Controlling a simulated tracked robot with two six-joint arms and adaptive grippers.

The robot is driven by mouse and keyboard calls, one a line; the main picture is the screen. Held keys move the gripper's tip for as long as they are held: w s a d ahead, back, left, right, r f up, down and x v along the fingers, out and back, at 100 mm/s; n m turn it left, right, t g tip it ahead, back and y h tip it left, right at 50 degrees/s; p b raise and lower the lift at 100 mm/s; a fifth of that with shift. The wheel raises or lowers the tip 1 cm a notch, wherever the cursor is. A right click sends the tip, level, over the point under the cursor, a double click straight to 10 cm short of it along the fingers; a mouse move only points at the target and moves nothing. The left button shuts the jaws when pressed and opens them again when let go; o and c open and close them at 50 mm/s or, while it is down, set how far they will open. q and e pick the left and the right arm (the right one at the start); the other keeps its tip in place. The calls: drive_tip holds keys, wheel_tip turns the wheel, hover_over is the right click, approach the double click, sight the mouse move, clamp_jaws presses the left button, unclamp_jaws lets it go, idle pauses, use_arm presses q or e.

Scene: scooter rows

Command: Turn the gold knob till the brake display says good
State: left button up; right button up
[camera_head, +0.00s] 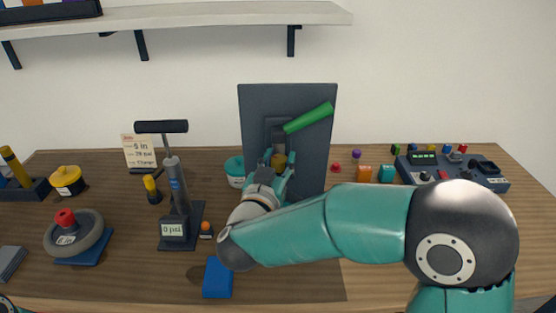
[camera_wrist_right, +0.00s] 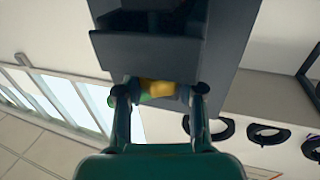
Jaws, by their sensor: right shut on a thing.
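The gold knob (camera_head: 279,160) is low on the front of an upright dark grey panel (camera_head: 318,150) with a green lever (camera_head: 309,118). My right gripper (camera_head: 280,170) reaches up to it from the front and is shut on the knob. In the right wrist view the gold knob (camera_wrist_right: 158,88) sits between the two fingertips, below a dark box-like part of the panel. I cannot pick out a brake display reading "good"; a small green-lit screen (camera_head: 423,157) on the right console is too small to read. My left gripper is not in view.
A pump (camera_head: 179,190) with a "0 psi" readout stands left of my right arm. A wheel (camera_head: 76,236) on a blue base is further left. A blue block (camera_head: 217,277) lies near the front edge. Small coloured parts and the console (camera_head: 452,170) are at the right.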

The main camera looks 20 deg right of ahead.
drive_tip(key=o, duration=1.2)
drive_tip(key=shift+c, duration=0.2)
drive_tip(key=shift+a, duration=0.1)
drive_tip(key=v, duration=1.2)
drive_tip(key=shift+f, duration=0.15)
